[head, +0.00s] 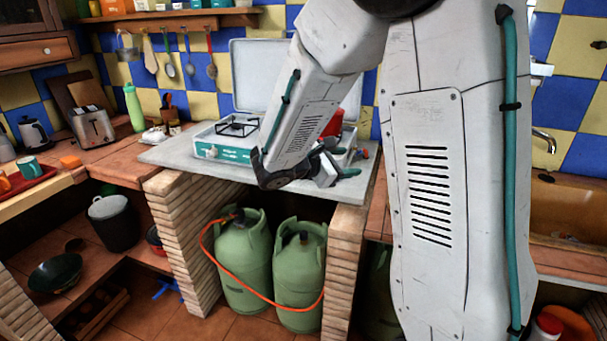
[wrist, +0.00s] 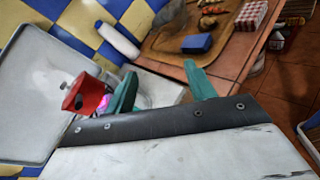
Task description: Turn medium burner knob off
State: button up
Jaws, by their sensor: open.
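The stove (head: 222,151) is a white camping unit with a teal front panel and its grey lid (head: 258,75) raised behind it. One small knob (head: 212,152) shows at the panel's left end. The rest of the front is behind my arm, so I cannot pick out the medium burner knob. My gripper (head: 342,160) is at the stove's right front, its teal fingers apart and nothing seen between them. In the wrist view my gripper (wrist: 163,88) has a red pot (wrist: 88,95) beside its left finger. A pink-purple glow shows beside the pot, perhaps a flame.
The stove stands on a grey slab on brick pillars, with green gas bottles (head: 244,262) and an orange hose below. A toaster (head: 93,127) and green bottle (head: 134,108) are on the left counter. A wooden tray (wrist: 185,45) with a blue box lies beyond my gripper.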

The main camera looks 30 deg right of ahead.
jog(key=w+a+f+n+t+y, duration=0.1)
jog(key=w+a+f+n+t, duration=0.1)
jog(key=w+f+n+t, duration=0.45)
jog(key=w+a+f+n+t, duration=0.2)
jog(key=w+f+n+t, duration=0.2)
jog(key=w+f+n, duration=0.5)
jog(key=w+d, duration=0.2)
jog(key=w+d+r+m, duration=0.1)
jog(key=w+d, duration=0.1)
jog(key=w+d+m, duration=0.1)
jog(key=d, duration=0.1)
jog(key=shift+w+d+r, duration=0.1)
jog(key=shift+w+r, duration=0.05)
jog(key=shift+w, duration=0.25)
jog(key=c, duration=1)
